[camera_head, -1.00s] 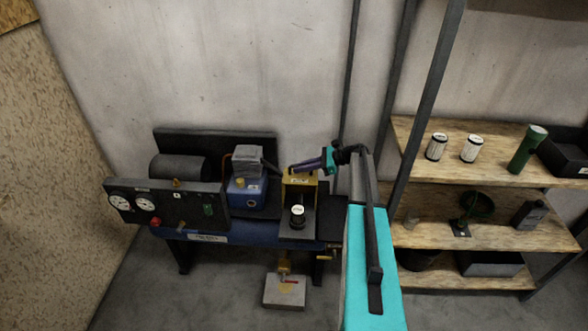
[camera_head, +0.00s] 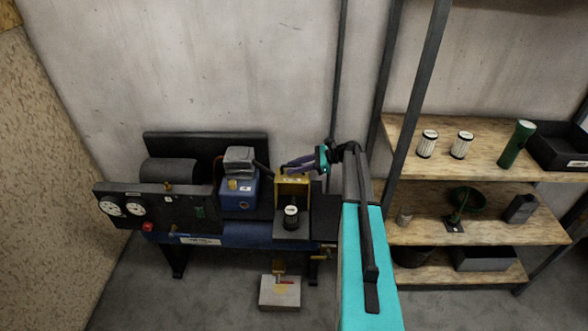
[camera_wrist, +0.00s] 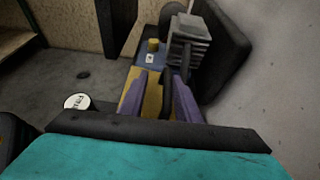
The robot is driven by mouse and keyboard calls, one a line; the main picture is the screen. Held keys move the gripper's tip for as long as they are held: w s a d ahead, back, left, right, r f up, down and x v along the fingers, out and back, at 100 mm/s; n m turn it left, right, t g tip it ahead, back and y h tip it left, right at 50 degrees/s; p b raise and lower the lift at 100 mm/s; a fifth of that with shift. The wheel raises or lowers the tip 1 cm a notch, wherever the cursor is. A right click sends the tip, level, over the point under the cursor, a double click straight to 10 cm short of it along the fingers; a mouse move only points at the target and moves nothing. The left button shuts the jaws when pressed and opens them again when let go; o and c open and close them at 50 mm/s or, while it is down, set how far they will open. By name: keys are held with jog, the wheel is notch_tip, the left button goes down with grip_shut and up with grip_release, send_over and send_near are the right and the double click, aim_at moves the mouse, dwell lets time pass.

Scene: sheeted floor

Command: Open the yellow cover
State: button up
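The yellow cover (camera_head: 293,182) is on the black stand at the right end of the blue compressor. It looks raised, standing upright behind a black cylinder with a white top (camera_head: 291,216). My gripper (camera_head: 298,163), with purple fingers, is at the cover's upper edge. In the wrist view, the fingers (camera_wrist: 160,95) are apart, with part of the yellow cover (camera_wrist: 152,100) and a dark strip between them. Firm contact cannot be made out. The white-topped cylinder (camera_wrist: 77,101) also shows at left there.
The compressor's gauge panel (camera_head: 165,212) and blue motor box (camera_head: 240,197) are left of the cover. A wooden shelf unit (camera_head: 475,170) with several items stands at right. The wall is close behind. A grey block (camera_head: 280,292) sits on the floor below.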

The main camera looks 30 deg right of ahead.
jog(key=shift+b+v, duration=1.05)
jog(key=shift+v, duration=2.4)
jog(key=shift+f, duration=0.1)
